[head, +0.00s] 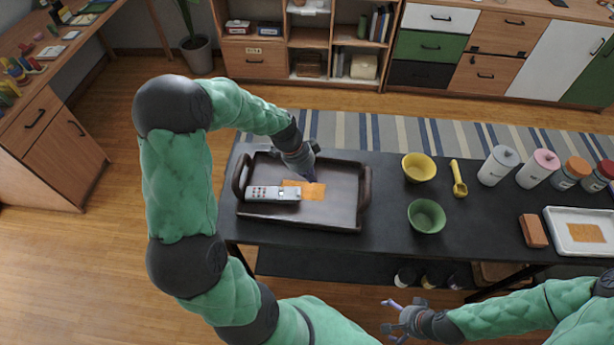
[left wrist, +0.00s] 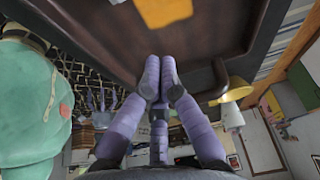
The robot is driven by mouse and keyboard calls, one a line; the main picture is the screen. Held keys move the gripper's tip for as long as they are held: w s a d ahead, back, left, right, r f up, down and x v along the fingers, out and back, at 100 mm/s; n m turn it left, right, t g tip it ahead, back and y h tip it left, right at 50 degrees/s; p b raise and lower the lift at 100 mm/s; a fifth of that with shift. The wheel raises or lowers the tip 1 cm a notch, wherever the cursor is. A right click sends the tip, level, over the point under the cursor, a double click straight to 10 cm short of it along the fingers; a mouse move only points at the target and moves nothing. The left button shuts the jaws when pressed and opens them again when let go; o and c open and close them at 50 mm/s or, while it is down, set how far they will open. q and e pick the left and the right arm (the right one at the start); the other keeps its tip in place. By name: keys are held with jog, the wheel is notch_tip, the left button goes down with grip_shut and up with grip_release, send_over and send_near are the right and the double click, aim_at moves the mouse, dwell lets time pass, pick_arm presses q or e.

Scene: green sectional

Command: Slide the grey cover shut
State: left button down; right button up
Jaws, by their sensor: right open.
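A grey handheld device (head: 273,193) with reddish buttons on its left part lies in a dark brown tray (head: 340,220) on the black table. Its plain grey right part looks like the cover, but it is too small to tell how far it is slid. My left gripper (head: 311,178) is above the tray, behind and to the right of the device, apart from it. In the left wrist view its purple fingers (left wrist: 160,75) are drawn together, with nothing between them. My right gripper (head: 392,316) is open and empty in front of the table.
An orange patch (head: 305,190) lies in the tray beside the device. A yellow bowl (head: 419,167), green bowl (head: 426,216) and yellow scoop (head: 459,179) stand to the right. Several jars, an orange-brown block (head: 533,231) and a white tray (head: 552,222) are further right.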

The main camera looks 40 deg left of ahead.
aim_at(300, 191)
pick_arm(q)
jog(key=b+x, duration=0.1)
jog(key=x, duration=0.6)
jog(key=shift+b, duration=0.4)
jog(key=shift+s+a+f+b, duration=0.1)
jog(key=shift+s+a+b, duration=0.1)
jog(key=shift+s+a, duration=0.3)
jog(key=shift+s+a+b, duration=0.2)
jog(key=shift+s+a, duration=0.1)
jog(key=shift+a, duration=0.4)
jog(key=shift+s+a, duration=0.3)
jog(key=shift+a, duration=0.1)
jog(key=shift+s+a+b, duration=0.6)
jog(key=shift+s+a, duration=0.1)
jog(key=shift+a, duration=0.25)
jog(key=shift+w+d, duration=0.1)
jog(key=shift+d, duration=0.05)
